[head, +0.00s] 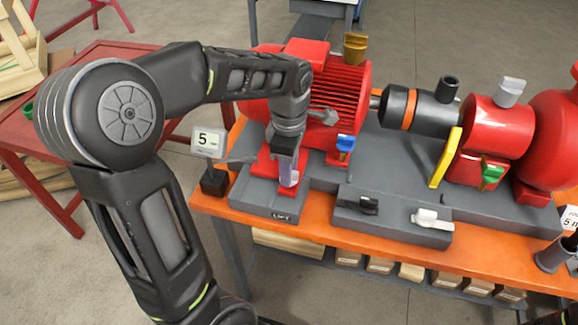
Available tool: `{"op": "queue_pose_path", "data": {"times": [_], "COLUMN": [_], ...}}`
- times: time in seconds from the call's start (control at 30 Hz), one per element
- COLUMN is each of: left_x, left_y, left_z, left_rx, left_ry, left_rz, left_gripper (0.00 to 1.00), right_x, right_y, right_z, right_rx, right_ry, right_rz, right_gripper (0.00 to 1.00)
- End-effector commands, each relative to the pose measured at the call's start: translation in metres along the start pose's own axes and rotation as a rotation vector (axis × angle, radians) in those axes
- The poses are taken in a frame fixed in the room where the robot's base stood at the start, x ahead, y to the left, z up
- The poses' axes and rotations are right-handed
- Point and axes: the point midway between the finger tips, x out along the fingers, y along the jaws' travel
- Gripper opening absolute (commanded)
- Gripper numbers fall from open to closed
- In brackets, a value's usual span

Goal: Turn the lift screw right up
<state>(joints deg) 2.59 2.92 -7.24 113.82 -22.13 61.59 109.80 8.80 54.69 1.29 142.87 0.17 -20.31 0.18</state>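My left gripper (287,172) points down at the left end of the skid, just above the grey block (268,198) with a small label that seems to read LIFT. A pale purple piece shows at its fingertips, over the block. The lift screw itself is mostly hidden by the gripper, and I cannot tell whether the fingers are closed on it. A small display (208,141) showing 5 stands on a dark foot left of the block. The red finned motor (340,90) sits just behind the gripper.
A blue knob (345,145) is close right of the gripper. A yellow lever (445,157), red pump housing (497,128) and green knob (492,175) are farther right. The orange bench edge (400,252) is bare.

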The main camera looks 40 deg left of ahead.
Motion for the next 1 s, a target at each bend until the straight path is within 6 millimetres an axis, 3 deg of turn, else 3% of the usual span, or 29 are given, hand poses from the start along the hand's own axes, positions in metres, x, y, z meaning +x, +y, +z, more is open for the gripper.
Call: {"op": "queue_pose_path", "data": {"times": [0.47,1.0], "left_x": [-0.0003,-0.0004], "left_y": [0.0,0.0], "left_z": [0.0,0.0], "left_rx": [0.0,0.009], "left_ry": [0.0,0.0], "left_rz": [0.0,0.0], "left_gripper": [0.01,0.0], "right_x": [0.0,0.0001], "right_y": [0.0,0.0], "right_z": [0.0001,0.0], "right_rx": [0.0,0.0], "right_ry": [0.0,0.0], "right_rz": [0.0,0.0], "right_gripper": [0.36,0.36]}}
